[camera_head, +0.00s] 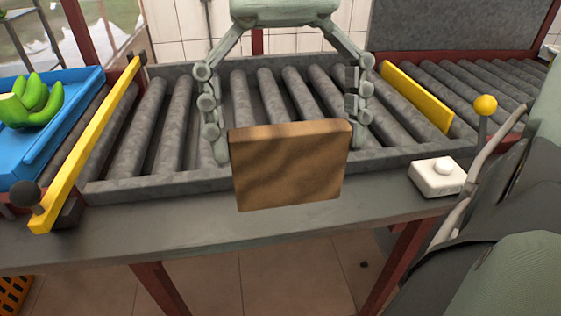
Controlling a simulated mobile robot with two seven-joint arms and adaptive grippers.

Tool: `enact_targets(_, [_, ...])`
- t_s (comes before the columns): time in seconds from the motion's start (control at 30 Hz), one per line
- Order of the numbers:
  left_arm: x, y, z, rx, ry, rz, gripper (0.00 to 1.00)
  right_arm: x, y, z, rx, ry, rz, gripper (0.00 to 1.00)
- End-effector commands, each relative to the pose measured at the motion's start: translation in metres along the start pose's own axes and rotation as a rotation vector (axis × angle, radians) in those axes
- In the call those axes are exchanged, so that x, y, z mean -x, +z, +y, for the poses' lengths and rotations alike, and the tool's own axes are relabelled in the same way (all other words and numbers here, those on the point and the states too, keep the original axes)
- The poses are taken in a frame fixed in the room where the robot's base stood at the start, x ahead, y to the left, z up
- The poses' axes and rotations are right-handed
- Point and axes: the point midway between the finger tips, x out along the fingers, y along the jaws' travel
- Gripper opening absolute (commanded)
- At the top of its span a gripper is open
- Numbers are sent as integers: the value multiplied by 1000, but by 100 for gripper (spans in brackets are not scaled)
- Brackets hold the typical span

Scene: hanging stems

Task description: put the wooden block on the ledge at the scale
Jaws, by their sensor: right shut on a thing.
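The wooden block (290,168) is a brown, flat, squarish piece standing upright in the middle of the view. My right gripper (290,150) comes down from the top with one pale green finger at each side of the block, shut on it. The block is in front of the rollers and over the grey ledge (190,222). I cannot tell whether its lower edge touches the ledge. The scale cannot be told for sure; a roller bed (184,125) lies behind the ledge. My left gripper is not in view.
A blue tray (62,138) with green bananas (32,103) is at left, beside a yellow bar (90,145) with a dark knob. A white box with a button (436,178) sits on the ledge at right, near a yellow ball-topped lever (485,106).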

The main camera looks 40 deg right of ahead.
Motion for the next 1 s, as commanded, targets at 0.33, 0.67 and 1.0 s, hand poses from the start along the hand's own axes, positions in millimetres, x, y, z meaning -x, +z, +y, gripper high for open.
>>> enact_targets(0.33, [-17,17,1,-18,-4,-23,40,-9,-60,6,-3,0,0,63])
enact_targets(0.67, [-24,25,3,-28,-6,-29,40,-44,-76,6,-2,2,0,63])
enact_targets(1.0, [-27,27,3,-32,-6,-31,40,-47,-77,6,-3,0,1,63])
